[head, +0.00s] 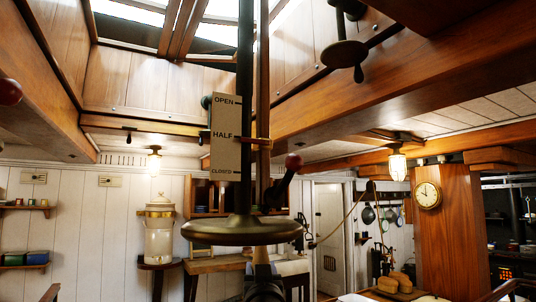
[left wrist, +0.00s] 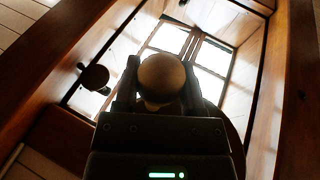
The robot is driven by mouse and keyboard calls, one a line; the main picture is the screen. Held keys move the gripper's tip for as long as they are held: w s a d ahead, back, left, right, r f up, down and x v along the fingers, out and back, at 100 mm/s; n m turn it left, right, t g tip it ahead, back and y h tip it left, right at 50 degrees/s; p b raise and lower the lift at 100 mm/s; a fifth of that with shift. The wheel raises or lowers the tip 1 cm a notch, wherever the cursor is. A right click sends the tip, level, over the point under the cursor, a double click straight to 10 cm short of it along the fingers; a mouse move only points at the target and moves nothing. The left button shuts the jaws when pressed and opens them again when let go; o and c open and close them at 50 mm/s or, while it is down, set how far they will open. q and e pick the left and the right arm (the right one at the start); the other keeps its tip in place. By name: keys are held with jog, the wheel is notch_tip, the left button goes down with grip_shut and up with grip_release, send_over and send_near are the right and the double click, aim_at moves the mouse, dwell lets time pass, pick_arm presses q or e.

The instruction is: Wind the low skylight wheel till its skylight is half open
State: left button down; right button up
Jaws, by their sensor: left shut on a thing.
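The low skylight wheel (head: 240,231) is a dark brass disc, seen nearly edge-on, on an upright dark shaft. Behind the shaft is a pale scale plate (head: 224,157) marked OPEN, HALF and CLOSED. A thin reddish pointer with a brass collar (head: 264,142) is level with about the HALF mark. My left gripper (head: 264,274) is below the wheel, pointing up. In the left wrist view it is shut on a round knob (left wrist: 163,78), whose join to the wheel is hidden. The skylight (head: 145,26) is overhead; its exact opening is unclear. My right gripper is out of view.
A second dark wheel (head: 345,53) hangs from the upper right beam. A dark lever with a red knob (head: 293,161) stands just right of the shaft. A wall clock (head: 428,195) and a table with bread (head: 397,282) are at the right.

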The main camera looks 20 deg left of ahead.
pick_arm(q)
jog(key=s+a+p, duration=0.3)
jog(key=a+p, duration=0.3)
jog(key=shift+s+a+r+p, duration=0.15)
jog(key=shift+s+a+p, duration=0.15)
jog(key=shift+s+p, duration=0.1)
jog(key=shift+c, duration=2.1)
grip_release()
jog(key=shift+s, duration=0.1)
jog(key=o, duration=0.4)
jog(key=shift+s, duration=0.15)
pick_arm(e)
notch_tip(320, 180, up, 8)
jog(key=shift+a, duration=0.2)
pick_arm(q)
jog(key=p+v, duration=0.1)
jog(key=v, duration=1)
jog(key=shift+d+p, duration=0.2)
jog(key=shift+p, duration=0.15)
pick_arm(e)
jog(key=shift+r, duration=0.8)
